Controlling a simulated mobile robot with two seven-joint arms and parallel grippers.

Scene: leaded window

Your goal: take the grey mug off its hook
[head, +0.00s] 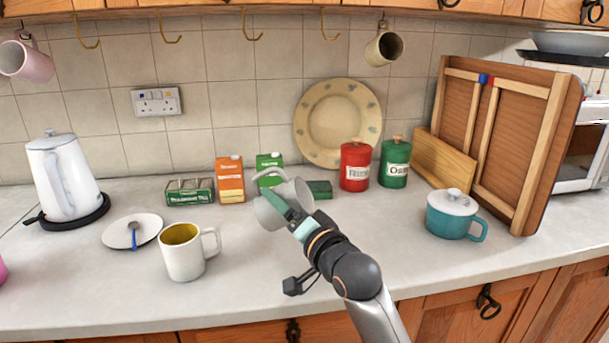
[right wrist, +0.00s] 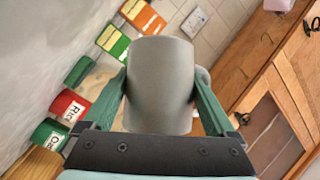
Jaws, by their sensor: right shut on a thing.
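The grey mug (head: 297,193) is off the hooks, held tilted above the middle of the counter in the head view. My right gripper (head: 281,207) is shut on its body, one finger across the near side. In the right wrist view the mug (right wrist: 160,84) fills the space between the two green fingers, and a bit of its handle shows at the right. Several brass hooks (head: 252,27) hang empty under the cupboard. My left gripper is not in view.
A pink mug (head: 27,62) and an olive mug (head: 384,48) hang on the end hooks. A white mug (head: 183,255), saucer (head: 118,229) and kettle (head: 62,178) stand left; cartons (head: 230,180) and canisters (head: 354,168) stand behind. A teal pot (head: 449,217) stands right. The front counter is clear.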

